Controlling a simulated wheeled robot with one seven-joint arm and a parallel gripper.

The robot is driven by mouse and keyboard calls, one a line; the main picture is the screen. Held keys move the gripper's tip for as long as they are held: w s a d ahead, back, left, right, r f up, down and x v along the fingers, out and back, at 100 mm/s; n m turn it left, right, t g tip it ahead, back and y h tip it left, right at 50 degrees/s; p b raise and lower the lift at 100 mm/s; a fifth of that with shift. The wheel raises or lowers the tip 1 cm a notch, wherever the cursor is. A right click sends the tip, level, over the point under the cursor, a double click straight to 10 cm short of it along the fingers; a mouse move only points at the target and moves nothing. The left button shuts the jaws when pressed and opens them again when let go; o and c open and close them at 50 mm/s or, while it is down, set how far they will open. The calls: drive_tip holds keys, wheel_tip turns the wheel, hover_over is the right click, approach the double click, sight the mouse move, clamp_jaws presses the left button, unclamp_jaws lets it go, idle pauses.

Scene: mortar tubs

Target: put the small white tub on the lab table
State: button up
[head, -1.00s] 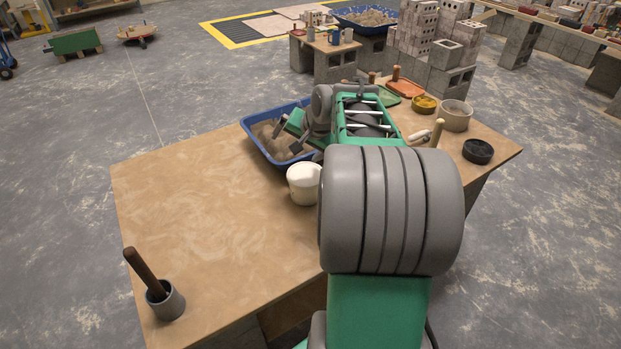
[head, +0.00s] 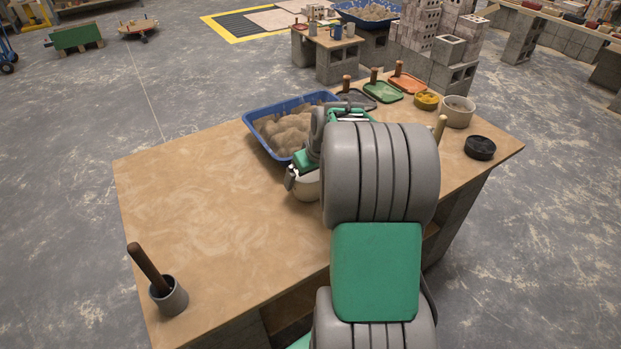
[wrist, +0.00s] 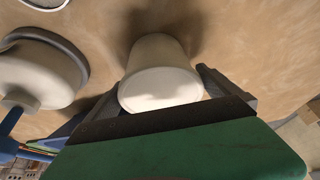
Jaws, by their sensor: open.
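The small white tub (head: 306,188) stands on the wooden table (head: 200,220), just in front of the blue tray and partly hidden by my arm. It also shows in the wrist view (wrist: 160,75), pale and tapered, with its wider end towards the camera. My gripper (head: 292,178) is at the tub in the head view. In the wrist view my gripper (wrist: 155,98) is open, with one finger on each side of the tub. A gap shows at the right finger; contact on the left is unclear. I cannot tell which surface is the lab table.
A blue tray (head: 283,132) of sand lies behind the tub. Floats, a yellow bowl (head: 427,101), a pale pot (head: 458,112) and a black bowl (head: 480,147) line the right. A grey cup (head: 170,297) holds a stick at front left. A round pale object (wrist: 40,70) is left in the wrist view.

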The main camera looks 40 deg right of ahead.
drive_tip(key=shift+c, duration=0.6)
drive_tip(key=c, duration=1.5)
drive_tip(key=shift+r, duration=0.15)
drive_tip(key=shift+c, duration=0.5)
drive_tip(key=shift+r, duration=0.1)
